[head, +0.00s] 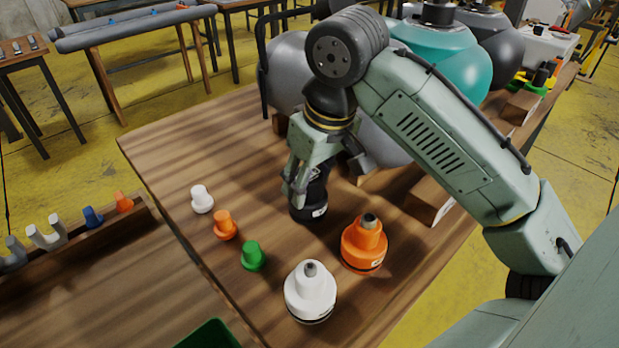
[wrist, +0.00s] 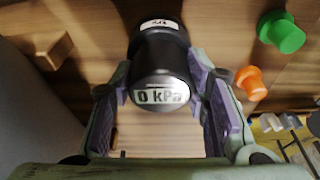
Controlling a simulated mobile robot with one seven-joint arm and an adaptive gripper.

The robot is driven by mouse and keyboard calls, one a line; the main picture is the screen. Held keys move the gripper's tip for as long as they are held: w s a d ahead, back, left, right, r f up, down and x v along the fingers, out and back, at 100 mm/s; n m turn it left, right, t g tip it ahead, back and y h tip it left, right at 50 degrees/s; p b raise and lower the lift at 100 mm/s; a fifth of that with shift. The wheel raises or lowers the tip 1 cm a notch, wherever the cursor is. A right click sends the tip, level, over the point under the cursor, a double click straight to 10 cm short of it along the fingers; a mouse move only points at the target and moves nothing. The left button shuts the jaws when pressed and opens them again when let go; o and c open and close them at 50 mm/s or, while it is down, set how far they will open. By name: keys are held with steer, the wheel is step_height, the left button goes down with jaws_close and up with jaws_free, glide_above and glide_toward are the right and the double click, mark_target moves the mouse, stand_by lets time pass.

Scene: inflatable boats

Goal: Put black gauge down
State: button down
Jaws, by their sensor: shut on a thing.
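The black gauge (head: 311,203) is at the middle of the wooden table (head: 175,150) in the head view, under my gripper (head: 298,192). Its upper part is partly hidden by the fingers. In the wrist view the black gauge (wrist: 160,65) shows a display reading "0 kPa" and sits between the two purple-lined fingers of my gripper (wrist: 164,100). My gripper is shut on it. The gauge looks upright, at or close to the table top; I cannot tell whether its base touches.
A white gauge (head: 310,291) and an orange gauge (head: 364,242) stand nearby at the front. White (head: 202,199), orange (head: 224,225) and green (head: 252,256) plugs stand in a row at left. Large grey and teal (head: 450,60) rounded bodies stand behind.

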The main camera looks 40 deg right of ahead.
steer(key=shift+f, duration=0.15)
steer(key=c, duration=0.9)
jaws_free()
steer(key=v, duration=1.2)
steer(key=shift+r, duration=0.25)
